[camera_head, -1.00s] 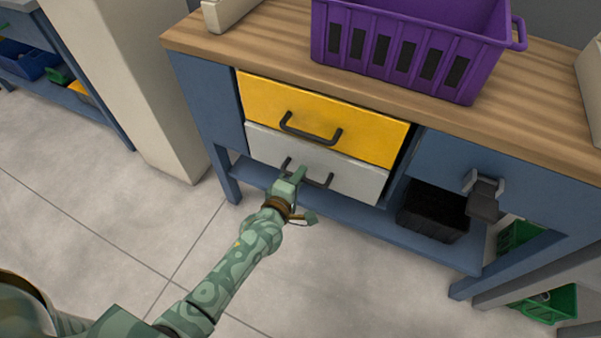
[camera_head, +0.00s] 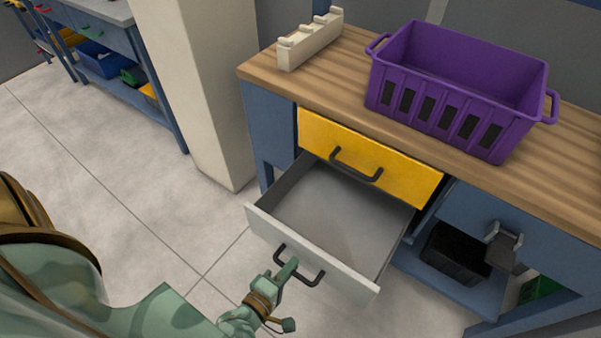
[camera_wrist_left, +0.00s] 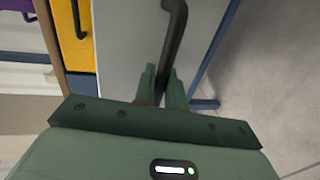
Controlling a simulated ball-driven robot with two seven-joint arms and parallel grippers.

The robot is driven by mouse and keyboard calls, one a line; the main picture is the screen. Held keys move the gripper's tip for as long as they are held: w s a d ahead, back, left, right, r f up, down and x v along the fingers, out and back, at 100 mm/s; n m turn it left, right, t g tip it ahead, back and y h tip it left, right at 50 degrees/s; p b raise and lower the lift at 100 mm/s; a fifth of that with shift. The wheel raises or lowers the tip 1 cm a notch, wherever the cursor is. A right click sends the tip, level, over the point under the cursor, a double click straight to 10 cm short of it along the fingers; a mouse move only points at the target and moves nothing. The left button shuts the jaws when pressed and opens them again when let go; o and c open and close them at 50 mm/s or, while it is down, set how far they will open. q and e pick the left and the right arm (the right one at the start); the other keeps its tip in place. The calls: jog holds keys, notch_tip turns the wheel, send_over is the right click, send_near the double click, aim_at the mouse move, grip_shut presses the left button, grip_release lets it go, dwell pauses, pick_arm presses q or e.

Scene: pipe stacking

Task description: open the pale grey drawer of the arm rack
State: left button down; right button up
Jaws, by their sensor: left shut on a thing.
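The pale grey drawer (camera_head: 316,254) is the lower drawer of the wooden-topped bench and stands well out from it. Its inside shows and looks empty. Its dark bar handle (camera_head: 312,277) is on the front panel. My left gripper (camera_head: 288,270) is shut on this handle near its left part. In the left wrist view the handle (camera_wrist_left: 174,45) runs down between the two green fingers (camera_wrist_left: 163,85), with the pale front panel (camera_wrist_left: 125,45) beside it. My right gripper is not in view.
The yellow drawer (camera_head: 366,160) above is shut. A purple crate (camera_head: 440,100) and a cream rack (camera_head: 312,42) stand on the wooden top (camera_head: 345,75). A black bin (camera_head: 455,250) sits on the lower shelf. A pale pillar (camera_head: 195,90) stands at left. Floor in front is clear.

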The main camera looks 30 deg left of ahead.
pick_arm(q)
jog(key=shift+v, duration=0.8)
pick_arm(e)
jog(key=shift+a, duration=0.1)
pick_arm(q)
jog(key=shift+f, duration=0.2)
jog(key=c, duration=1.6)
grip_release()
jog(key=shift+o, duration=0.2)
jog(key=shift+d, duration=0.1)
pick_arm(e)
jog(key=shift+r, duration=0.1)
